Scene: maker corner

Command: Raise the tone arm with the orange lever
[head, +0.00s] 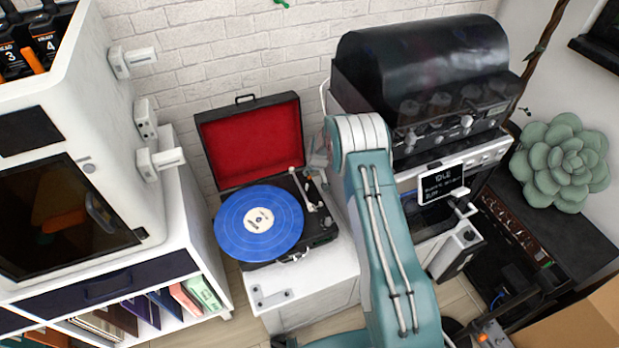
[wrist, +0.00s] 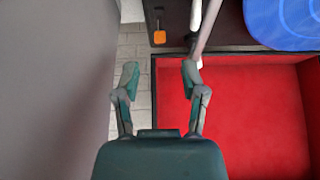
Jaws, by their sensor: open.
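The record player (head: 323,233) stands open on a white cabinet, with a blue record (head: 259,222) on it. Its white tone arm (head: 307,196) lies along the right side of the deck. In the wrist view the tone arm (wrist: 197,22) runs down from the top edge, and the small orange lever (wrist: 159,38) sits on the dark deck to its left. My arm partly hides the gripper in the head view.
The raised lid with red lining (head: 251,140) stands behind the deck. A large black-hooded machine (head: 420,60) is close to the right of the player. A white cabinet-like machine (head: 70,190) is at the left. A grey surface (wrist: 50,90) fills the wrist view's left side.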

